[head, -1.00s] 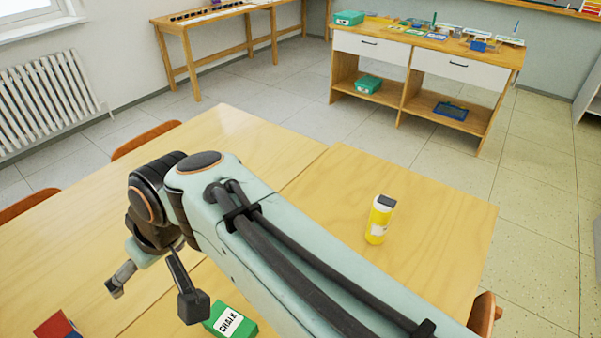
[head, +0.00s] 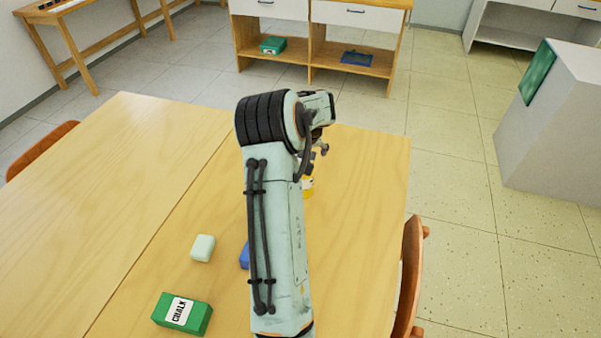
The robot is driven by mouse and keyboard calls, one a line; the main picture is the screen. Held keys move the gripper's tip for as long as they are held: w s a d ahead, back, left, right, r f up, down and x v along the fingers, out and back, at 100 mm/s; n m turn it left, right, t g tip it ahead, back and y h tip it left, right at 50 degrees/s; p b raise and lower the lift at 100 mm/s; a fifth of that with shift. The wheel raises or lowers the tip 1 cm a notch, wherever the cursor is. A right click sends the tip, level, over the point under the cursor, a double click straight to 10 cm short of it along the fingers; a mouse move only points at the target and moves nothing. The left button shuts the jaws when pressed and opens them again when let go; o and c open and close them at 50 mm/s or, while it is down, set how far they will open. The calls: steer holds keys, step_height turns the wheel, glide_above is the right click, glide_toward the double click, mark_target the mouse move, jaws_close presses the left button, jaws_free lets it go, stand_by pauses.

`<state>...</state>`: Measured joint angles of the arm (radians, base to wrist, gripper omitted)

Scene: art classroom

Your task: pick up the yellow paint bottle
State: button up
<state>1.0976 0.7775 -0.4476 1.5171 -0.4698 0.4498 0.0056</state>
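The yellow paint bottle (head: 309,188) stands on the right part of the wooden table, in the head view. Only a small yellow part with a bit of its label shows; my arm hides the rest. My gripper (head: 321,152) is at the far end of my arm, just above or beside the bottle in the picture. Only small dark parts of it show past my wrist. Its fingertips are hidden, so I cannot tell whether it is open or touches the bottle.
On the table (head: 110,190) lie a green chalk box (head: 183,314), a pale green block (head: 203,248) and a blue thing (head: 245,257) partly behind my arm. A chair (head: 409,275) stands at the right edge. The table's left part is clear.

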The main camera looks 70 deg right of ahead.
steer(key=shift+x, duration=1.75)
steer(key=c, duration=1.3)
steer(key=shift+r, duration=0.15)
